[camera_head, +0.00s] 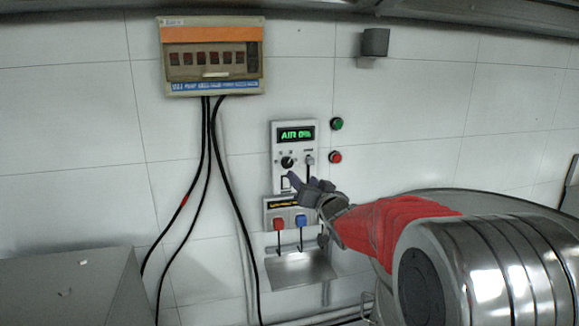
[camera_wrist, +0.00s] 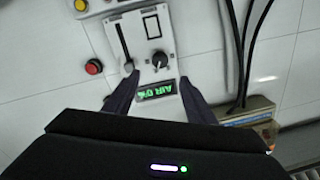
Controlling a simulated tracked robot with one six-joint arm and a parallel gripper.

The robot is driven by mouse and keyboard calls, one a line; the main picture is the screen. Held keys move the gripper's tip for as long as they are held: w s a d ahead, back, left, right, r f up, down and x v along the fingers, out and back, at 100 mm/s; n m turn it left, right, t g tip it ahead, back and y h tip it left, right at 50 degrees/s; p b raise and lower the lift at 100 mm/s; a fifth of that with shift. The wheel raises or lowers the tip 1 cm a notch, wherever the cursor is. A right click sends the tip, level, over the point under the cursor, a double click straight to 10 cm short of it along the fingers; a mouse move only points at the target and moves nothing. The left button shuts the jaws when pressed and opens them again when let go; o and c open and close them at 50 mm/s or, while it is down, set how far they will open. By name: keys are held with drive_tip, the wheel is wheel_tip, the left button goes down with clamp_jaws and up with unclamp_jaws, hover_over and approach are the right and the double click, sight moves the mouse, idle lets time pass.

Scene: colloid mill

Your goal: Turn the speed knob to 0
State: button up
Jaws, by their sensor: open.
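A white control panel (camera_head: 281,178) is on the tiled wall, with a green-lit display (camera_head: 296,134) reading "AIR 0%". Below the display is a round black knob with a white mark (camera_head: 287,162). In the wrist view the panel appears upside down, with the knob (camera_wrist: 158,59) above the display (camera_wrist: 156,90).
A slider lever (camera_wrist: 128,65) is beside the knob. Green (camera_head: 336,124) and red (camera_head: 335,157) buttons are right of the panel. A breaker box (camera_head: 212,56) with hanging black cables is at upper left.

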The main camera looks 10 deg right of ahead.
sight(288, 163)
drive_tip(key=w, duration=0.4)
drive_tip(key=w+a, duration=0.1)
drive_tip(key=w, duration=0.3)
drive_tip(key=w+a, duration=0.1)
drive_tip(key=w, duration=0.4)
drive_tip(key=shift+a, duration=0.25)
drive_tip(key=shift+c, duration=0.5)
drive_tip(key=c, duration=0.9)
